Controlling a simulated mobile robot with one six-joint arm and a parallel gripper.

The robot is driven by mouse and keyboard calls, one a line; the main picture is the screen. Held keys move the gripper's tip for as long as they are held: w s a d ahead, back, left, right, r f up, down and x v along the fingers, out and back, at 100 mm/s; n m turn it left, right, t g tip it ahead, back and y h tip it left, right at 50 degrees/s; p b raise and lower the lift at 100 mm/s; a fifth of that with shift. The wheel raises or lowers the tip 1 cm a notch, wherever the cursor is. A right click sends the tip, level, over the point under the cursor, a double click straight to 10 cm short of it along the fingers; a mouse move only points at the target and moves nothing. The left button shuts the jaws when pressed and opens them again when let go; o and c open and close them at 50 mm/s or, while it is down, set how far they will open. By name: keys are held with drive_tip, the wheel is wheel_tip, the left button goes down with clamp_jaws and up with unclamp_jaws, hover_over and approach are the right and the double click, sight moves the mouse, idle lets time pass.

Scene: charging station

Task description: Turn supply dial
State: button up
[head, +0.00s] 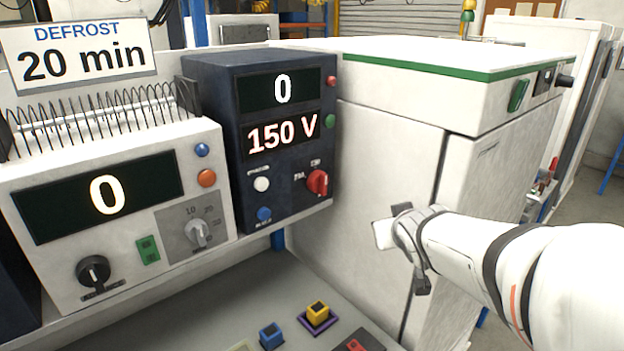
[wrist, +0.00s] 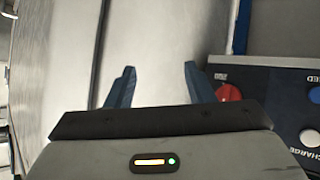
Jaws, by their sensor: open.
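The dark blue supply unit (head: 284,140) stands at the centre of the head view, its displays reading 0 and 150 V. Its red supply dial (head: 317,183) sits at the lower right of its face. In the wrist view the red dial (wrist: 229,93) is just right of the right fingertip, partly covered by that finger. My gripper (wrist: 160,72) is open, with nothing between its two blue fingers; a pale surface shows behind them.
The white unit (head: 112,190) at left carries a dark knob (head: 93,271) and a grey dial (head: 198,233). A white cabinet (head: 375,165) with a green stripe stands right of the supply. Blue (head: 271,336) and yellow (head: 318,311) blocks sit on the counter below.

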drive_tip(key=o, duration=0.5)
drive_tip(key=w+a+n+t+y, duration=0.1)
drive_tip(key=w, duration=0.1)
drive_tip(key=w+r+n+t+y+b, duration=0.1)
drive_tip(key=w, duration=0.1)
drive_tip(key=w+a+n+t+y, duration=0.1)
drive_tip(key=w+y, duration=0.1)
drive_tip(key=w, duration=0.1)
drive_tip(key=shift+a+r+t, duration=0.2)
drive_tip(key=shift+a+t, duration=0.15)
drive_tip(key=shift+t, duration=0.05)
drive_tip(key=shift+c, duration=0.2)
drive_tip(key=n+y+b, duration=0.2)
drive_tip(key=n+y, duration=0.3)
drive_tip(key=y, duration=0.3)
approach(326, 186)
drive_tip(key=x, duration=0.2)
drive_tip(key=p+x, duration=0.1)
drive_tip(key=x, duration=0.6)
drive_tip(key=shift+w+a, duration=0.25)
drive_tip(key=shift+a, duration=0.05)
drive_tip(key=shift+r, duration=0.1)
drive_tip(key=shift+p, duration=0.35)
drive_tip(key=c, duration=1)
